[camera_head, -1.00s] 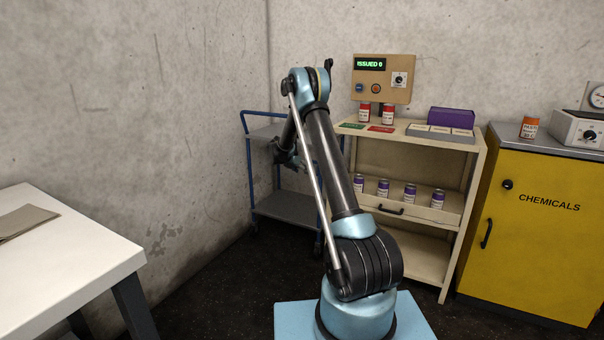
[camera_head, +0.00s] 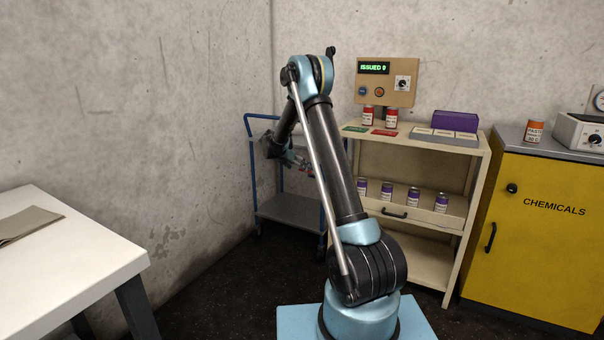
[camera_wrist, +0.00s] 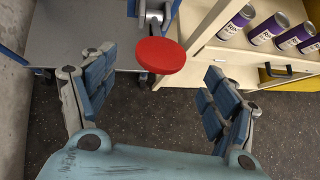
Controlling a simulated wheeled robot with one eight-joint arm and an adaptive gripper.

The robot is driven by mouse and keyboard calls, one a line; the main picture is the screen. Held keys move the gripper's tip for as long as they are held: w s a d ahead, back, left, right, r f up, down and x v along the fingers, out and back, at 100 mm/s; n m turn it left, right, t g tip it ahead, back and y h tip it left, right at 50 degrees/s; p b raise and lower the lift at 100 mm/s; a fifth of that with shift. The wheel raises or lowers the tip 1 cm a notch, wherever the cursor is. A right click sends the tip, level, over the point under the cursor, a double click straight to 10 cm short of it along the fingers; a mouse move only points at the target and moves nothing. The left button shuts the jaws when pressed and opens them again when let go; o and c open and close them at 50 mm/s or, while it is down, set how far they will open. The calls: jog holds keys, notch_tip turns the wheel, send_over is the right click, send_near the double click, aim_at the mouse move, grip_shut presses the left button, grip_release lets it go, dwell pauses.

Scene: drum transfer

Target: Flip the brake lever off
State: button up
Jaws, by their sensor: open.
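A red round knob (camera_wrist: 160,55) on a grey metal bracket (camera_wrist: 153,16) shows in the wrist view, at the edge of the grey trolley; it looks like the brake lever's end. My gripper (camera_wrist: 160,70) is open, with its blue-padded fingers spread to the left and right of the knob. The fingers appear clear of it, and nothing is held. In the head view, my gripper (camera_head: 296,160) is small beside the blue-framed trolley (camera_head: 290,207), partly behind my arm. The lever cannot be made out clearly there.
A beige shelf unit (camera_head: 428,262) with purple-labelled cans (camera_head: 387,191) stands close to the trolley's right. The concrete wall (camera_head: 150,90) lies behind and left. A yellow chemicals cabinet (camera_head: 530,250) is at right, a white table (camera_head: 70,250) at left. Dark floor lies between.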

jog(key=shift+v, duration=1.75)
jog(key=s+d+r+m+g+y, duration=0.1)
jog(key=s+d+r+m, duration=0.3)
jog(key=s, duration=0.7)
jog(key=s+d+r+m+g+y, duration=0.1)
jog(key=s+d+r+m, duration=0.3)
jog(key=s, duration=0.7)
jog(key=s+d+r+m+g+y, duration=0.1)
jog(key=s+d+r+m, duration=0.3)
jog(key=s, duration=0.6)
jog(key=s+f+m+y, duration=0.1)
jog(key=s+f+m, duration=0.3)
jog(key=s, duration=0.7)
jog(key=s+a+f+m+y, duration=0.1)
jog(key=s+f+m, duration=0.3)
jog(key=s, duration=0.7)
jog(key=s+a+f+m+g+y, duration=0.1)
jog(key=s+f+m+y, duration=0.1)
jog(key=s+m, duration=0.5)
jog(key=s+f, duration=0.1)
jog(key=s, duration=0.4)
jog(key=shift+f, duration=0.4)
jog(key=shift+w+f, duration=0.2)
jog(key=shift+w, duration=0.3)
